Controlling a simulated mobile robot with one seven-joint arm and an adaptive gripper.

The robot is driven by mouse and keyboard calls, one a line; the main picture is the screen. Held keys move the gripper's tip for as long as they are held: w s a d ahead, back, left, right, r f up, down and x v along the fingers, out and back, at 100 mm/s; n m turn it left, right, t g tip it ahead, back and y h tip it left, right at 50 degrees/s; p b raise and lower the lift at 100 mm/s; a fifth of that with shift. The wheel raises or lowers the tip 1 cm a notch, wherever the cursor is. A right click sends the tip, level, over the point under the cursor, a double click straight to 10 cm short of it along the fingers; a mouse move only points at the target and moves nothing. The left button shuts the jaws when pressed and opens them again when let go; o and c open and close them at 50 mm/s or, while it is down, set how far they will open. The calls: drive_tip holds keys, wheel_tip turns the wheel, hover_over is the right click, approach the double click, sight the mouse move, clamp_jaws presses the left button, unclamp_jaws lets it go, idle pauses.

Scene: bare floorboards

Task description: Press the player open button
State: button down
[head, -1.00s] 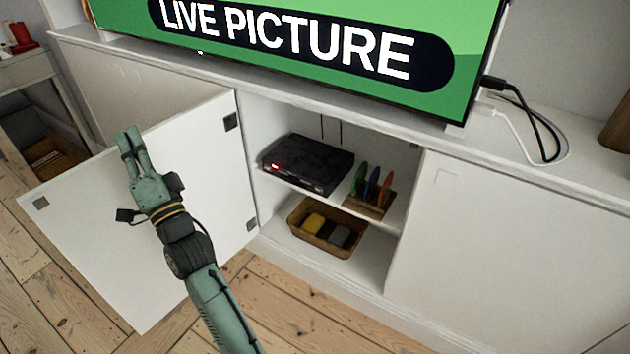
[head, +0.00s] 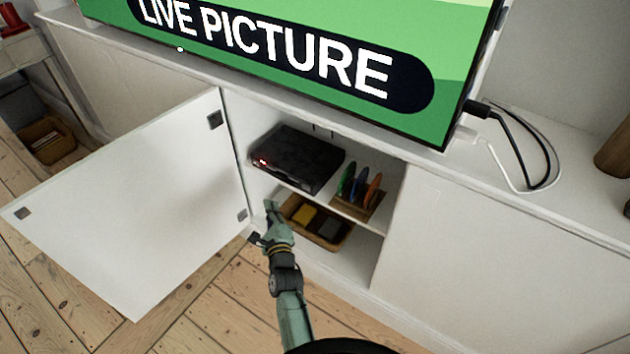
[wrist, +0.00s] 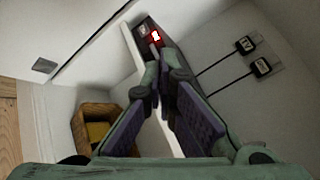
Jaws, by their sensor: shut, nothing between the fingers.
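The player (head: 298,158) is a flat black box on the upper shelf of the open cabinet, with a small red light at the left of its front. In the wrist view the front of the player (wrist: 143,30) shows beyond my fingertips, with a glowing red mark; I cannot make out the open button. My gripper (head: 271,205) is shut and empty, at the cabinet opening below and in front of the player's left end. It also shows in the wrist view (wrist: 153,62), its fingertips near the red mark in the picture; the gap is hard to judge.
The cabinet door (head: 130,205) stands open at the left. A disc rack (head: 358,195) is right of the player. A basket (head: 328,242) sits on the compartment floor below. Two plugs (wrist: 253,57) with black cables are on the inner wall. A television (head: 310,50) stands on top.

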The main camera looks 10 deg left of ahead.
sight(306, 188)
drive_tip(key=d+f+m, duration=0.1)
drive_tip(key=d+f, duration=0.1)
drive_tip(key=f, duration=0.1)
drive_tip(key=shift+w+d+h, duration=0.15)
drive_tip(key=shift+d+h, duration=0.2)
drive_tip(key=shift+h, duration=0.05)
drive_tip(key=shift+w, duration=0.1)
drive_tip(key=w+d+b, duration=0.3)
drive_tip(key=w+b, duration=0.5)
drive_tip(key=b, duration=0.2)
drive_tip(key=shift+b, duration=0.3)
drive_tip(key=shift+r, duration=0.1)
drive_tip(key=shift+w, duration=0.1)
idle(0.8)
drive_tip(key=shift+w+d, duration=0.15)
drive_tip(key=shift+w, duration=0.15)
